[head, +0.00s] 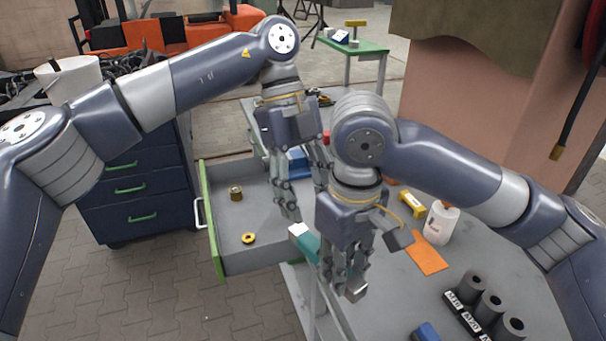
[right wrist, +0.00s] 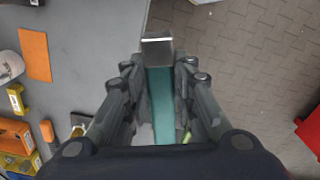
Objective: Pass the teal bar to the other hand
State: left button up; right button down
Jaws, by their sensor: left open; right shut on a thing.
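The teal bar (head: 308,244) has pale metal-looking ends and lies across the fingers of my right gripper (head: 345,283). My right gripper is shut on it, above the grey table's left edge. In the right wrist view the teal bar (right wrist: 162,108) runs between the fingers of my right gripper (right wrist: 159,72), with one metal end beyond them. My left gripper (head: 307,203) is open and empty, pointing down. In the head view its fingertips show just above the bar's far end; I cannot tell the gap in depth. The bar's middle is partly hidden by the right fingers.
An open grey drawer (head: 206,222) with a green front holds a brass piece (head: 236,193) and a yellow ring (head: 249,238). The grey table (head: 395,300) bears an orange sheet (head: 428,254), a white bottle (head: 441,222) and a black holder with dark cylinders (head: 488,302).

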aim_at(318, 241)
pick_arm(q)
jog(key=x, duration=0.8)
grip_shut()
jog(key=shift+d, duration=0.1)
pick_arm(e)
jog(key=c, duration=1.2)
grip_release()
jog(key=shift+a, duration=0.1)
jog(key=shift+c, duration=0.2)
jog(key=shift+r, duration=0.25)
notch_tip(318, 241, up, 12)
jog(key=shift+f, duration=0.25)
